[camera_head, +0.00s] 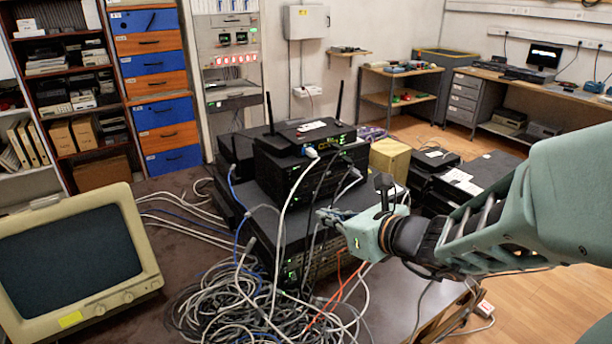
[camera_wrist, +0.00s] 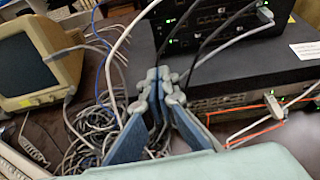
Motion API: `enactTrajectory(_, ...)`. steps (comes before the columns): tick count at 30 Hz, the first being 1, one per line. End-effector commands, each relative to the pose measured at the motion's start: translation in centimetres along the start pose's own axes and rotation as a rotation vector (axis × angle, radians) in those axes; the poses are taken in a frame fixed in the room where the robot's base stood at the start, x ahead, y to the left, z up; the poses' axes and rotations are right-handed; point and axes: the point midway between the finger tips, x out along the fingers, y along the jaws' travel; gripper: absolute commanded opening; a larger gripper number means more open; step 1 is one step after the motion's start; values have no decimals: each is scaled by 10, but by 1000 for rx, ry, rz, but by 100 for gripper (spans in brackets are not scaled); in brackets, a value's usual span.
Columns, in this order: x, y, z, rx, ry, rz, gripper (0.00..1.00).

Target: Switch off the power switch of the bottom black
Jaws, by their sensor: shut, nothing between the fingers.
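A stack of black network devices stands on the dark table. The bottom black device (camera_head: 268,222) is the widest, and its front panel shows green lights and orange cables. In the wrist view the top of the bottom device (camera_wrist: 238,68) and part of its front are visible. I cannot make out its power switch; cables cover much of the front. My gripper (camera_head: 325,215) is shut and empty, in front of the stack at its right side in the head view. In the wrist view the gripper's fingers (camera_wrist: 160,88) meet near the device's left front edge; I cannot tell whether they touch anything.
A large cable tangle (camera_head: 245,310) lies before the stack, with cables hanging across the front. A router (camera_head: 305,135) with antennas tops the stack. An old beige monitor (camera_head: 75,260) stands left. More black equipment (camera_head: 480,180) stands at right, beyond my arm.

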Motion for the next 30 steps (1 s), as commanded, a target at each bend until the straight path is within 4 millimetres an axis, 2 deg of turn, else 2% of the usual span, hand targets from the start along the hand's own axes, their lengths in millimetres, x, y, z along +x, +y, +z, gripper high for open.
enactTrajectory(1,-1,-1,-11,20,7,-10,0)
enactTrajectory(5,-4,-2,-21,51,15,-24,0)
enactTrajectory(19,1,-1,-22,54,16,-24,0)
enactTrajectory(23,17,-2,-24,54,17,-23,0)
enactTrajectory(30,62,-2,-25,54,17,-22,0)
